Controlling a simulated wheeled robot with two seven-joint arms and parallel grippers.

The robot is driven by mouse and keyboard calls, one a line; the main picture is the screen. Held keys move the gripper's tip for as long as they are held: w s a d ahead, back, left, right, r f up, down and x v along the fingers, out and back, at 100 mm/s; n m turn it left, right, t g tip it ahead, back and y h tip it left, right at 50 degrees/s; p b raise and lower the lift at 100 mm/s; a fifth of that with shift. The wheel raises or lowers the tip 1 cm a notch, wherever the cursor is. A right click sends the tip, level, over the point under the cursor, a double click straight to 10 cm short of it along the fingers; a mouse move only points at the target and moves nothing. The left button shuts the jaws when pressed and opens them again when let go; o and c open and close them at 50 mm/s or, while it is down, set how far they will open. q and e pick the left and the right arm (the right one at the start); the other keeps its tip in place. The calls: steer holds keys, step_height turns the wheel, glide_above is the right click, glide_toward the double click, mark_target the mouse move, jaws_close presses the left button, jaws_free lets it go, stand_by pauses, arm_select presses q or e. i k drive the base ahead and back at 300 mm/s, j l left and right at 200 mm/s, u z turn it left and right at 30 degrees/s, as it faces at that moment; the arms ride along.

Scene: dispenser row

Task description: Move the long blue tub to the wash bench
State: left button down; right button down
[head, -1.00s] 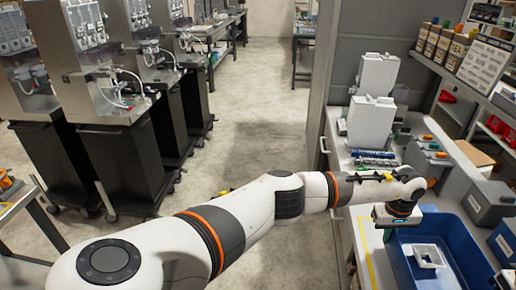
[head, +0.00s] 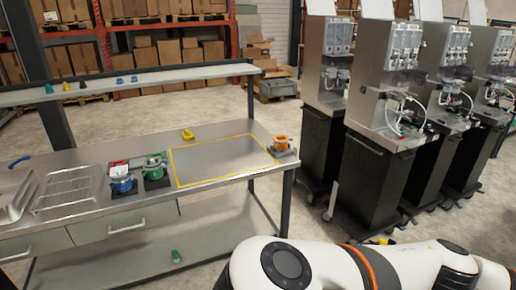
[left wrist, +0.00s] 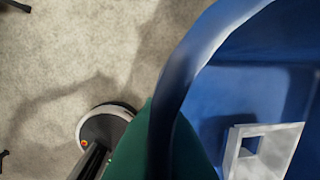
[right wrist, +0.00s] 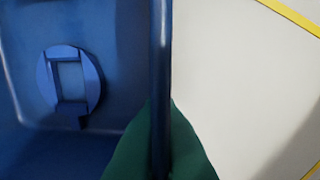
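The long blue tub shows in the left wrist view (left wrist: 235,85) and the right wrist view (right wrist: 95,25), and is outside the head view. My left gripper (left wrist: 162,125) has its green fingers on both sides of the tub's rim. My right gripper (right wrist: 160,125) grips the opposite rim the same way. A pale square frame (left wrist: 245,150) and a round blue piece with a slot (right wrist: 68,85) lie in the tub. A steel bench (head: 205,200), apparently the wash bench, stands left in the head view, with a bare yellow outlined area (head: 222,160).
On the bench are a wire rack (head: 68,190), blue (head: 122,182) and green (head: 155,168) devices, an orange device (head: 281,144) and a yellow item (head: 187,134). Black-based machines (head: 375,170) stand to the right. Floor lies beyond the left rim, a white surface (right wrist: 240,90) beyond the right.

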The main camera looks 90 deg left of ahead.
mark_target(220, 156)
steer(key=u, duration=2.65)
steer(key=i+u, duration=0.25)
steer(key=i, duration=0.15)
steer(key=i+u, duration=0.25)
steer(key=i, duration=0.15)
steer(key=i+l, duration=0.15)
steer(key=i, duration=1.05)
